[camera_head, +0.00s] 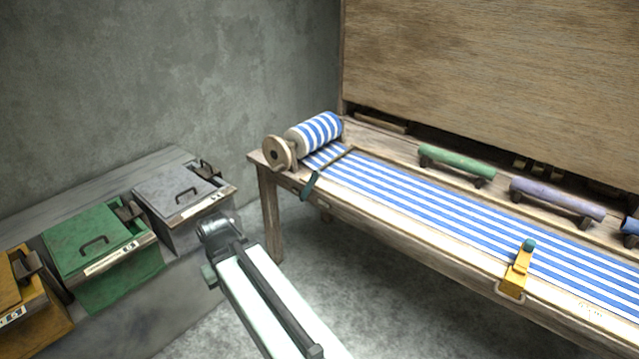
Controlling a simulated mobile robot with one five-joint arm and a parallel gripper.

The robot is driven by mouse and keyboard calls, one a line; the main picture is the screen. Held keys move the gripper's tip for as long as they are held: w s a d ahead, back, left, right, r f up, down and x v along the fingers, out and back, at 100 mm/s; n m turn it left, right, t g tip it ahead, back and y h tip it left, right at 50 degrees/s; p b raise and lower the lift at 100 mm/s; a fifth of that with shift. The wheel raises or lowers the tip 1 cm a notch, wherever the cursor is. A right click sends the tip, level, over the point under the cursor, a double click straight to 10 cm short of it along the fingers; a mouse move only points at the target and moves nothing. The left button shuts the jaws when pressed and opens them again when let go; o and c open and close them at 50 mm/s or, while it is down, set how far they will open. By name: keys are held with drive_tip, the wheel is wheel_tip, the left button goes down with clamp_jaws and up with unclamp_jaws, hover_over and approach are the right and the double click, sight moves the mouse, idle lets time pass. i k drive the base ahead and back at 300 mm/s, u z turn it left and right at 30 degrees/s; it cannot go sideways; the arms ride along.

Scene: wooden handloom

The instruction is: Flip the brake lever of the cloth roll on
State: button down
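The cloth roll (318,129), wound with blue-and-white striped cloth, sits at the far left end of the wooden loom, with a round wooden disc (279,152) at its end. A small dark teal lever (310,186) is on the loom's front rail just below the roll; it looks like the roll's brake lever and slants down to the left. A yellow lever (518,268) with a teal knob stands on the front rail further right. My arm reaches up from the bottom centre, apart from the loom. My gripper's fingers do not show.
Striped cloth (440,205) runs along the loom. A green roller (456,161) and a purple roller (556,199) lie behind it. On the left, a grey bench (95,190) holds a green box (100,245), a grey box (182,197) and a yellow box (25,300). Bare floor shows between bench and loom.

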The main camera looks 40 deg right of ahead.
sight(316, 174)
drive_tip(key=z, duration=0.1)
drive_tip(key=i, duration=0.95)
drive_tip(key=u, duration=0.05)
